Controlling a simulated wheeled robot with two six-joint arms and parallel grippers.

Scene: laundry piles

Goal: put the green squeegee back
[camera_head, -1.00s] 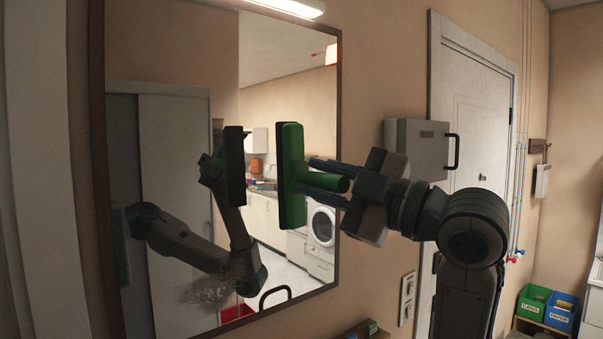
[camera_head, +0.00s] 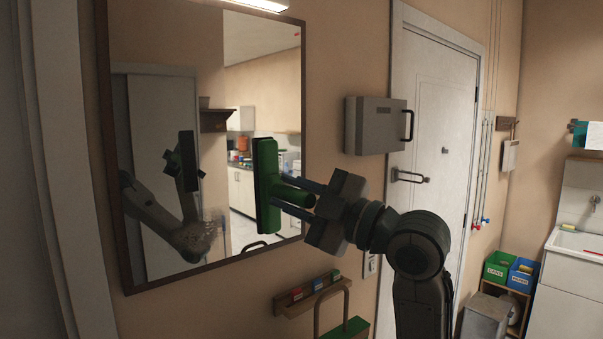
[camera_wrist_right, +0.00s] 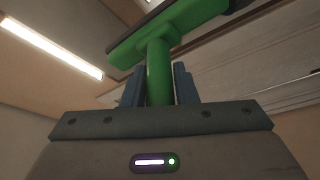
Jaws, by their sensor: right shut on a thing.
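The green squeegee (camera_head: 266,185) is upright in front of the wall mirror (camera_head: 306,120), its long head on the mirror side and its handle pointing right toward my arm. My right gripper (camera_head: 309,193) is shut on the handle. In the right wrist view the squeegee's handle (camera_wrist_right: 159,72) sits between the two blue-grey fingers, with the green head across the top. The squeegee's head is close to the glass; I cannot tell whether it touches. The mirror also reflects my arm and the squeegee. My left gripper is not in view.
A small wooden shelf (camera_head: 309,292) with small colored items is on the wall below the mirror. A grey wall box (camera_head: 375,125) and a white door (camera_head: 432,130) are to the right. Green (camera_head: 497,267) and blue (camera_head: 522,275) bins and a sink (camera_head: 580,245) stand at far right.

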